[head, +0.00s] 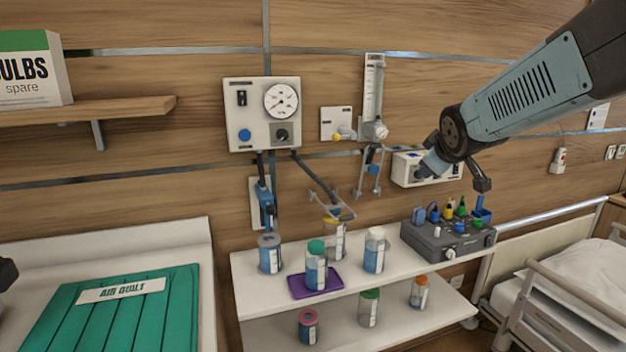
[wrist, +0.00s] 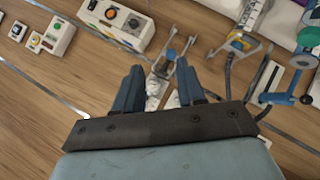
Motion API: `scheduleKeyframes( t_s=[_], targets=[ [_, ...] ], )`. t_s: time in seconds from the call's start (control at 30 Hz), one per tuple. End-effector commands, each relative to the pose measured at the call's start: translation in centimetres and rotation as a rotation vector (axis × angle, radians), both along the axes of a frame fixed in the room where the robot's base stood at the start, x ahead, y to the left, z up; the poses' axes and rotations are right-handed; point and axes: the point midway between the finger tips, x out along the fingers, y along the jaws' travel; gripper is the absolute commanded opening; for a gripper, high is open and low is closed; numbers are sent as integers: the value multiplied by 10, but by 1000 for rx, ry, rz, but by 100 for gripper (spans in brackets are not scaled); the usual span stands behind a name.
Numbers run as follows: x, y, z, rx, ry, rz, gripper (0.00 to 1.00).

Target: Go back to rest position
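My arm reaches in from the upper right of the head view, and my gripper (head: 424,170) is in front of the wall and above the grey box on the shelf. In the wrist view its two dark blue fingers (wrist: 160,88) stand apart with nothing held between them. A grey wall bracket with a blue part (wrist: 170,62) shows beyond the fingers, apart from them. The fingertips are small and partly hard to make out in the head view.
A white shelf (head: 262,304) carries several jars, a purple tray (head: 316,284) and the grey box (head: 446,242) with coloured knobs. A gauge panel (head: 262,114) and a flowmeter (head: 374,92) are on the wall. A bed (head: 580,285) stands at the right.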

Motion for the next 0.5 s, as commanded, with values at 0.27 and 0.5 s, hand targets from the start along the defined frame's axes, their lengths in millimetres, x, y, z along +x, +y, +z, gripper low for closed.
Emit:
scheduleKeyframes(
  t_s=[0.27,0.5],
  targets=[
    [-108,9,-14,266,174,-227,40],
    [-195,24,-34,466,329,-399,40]
  ],
)
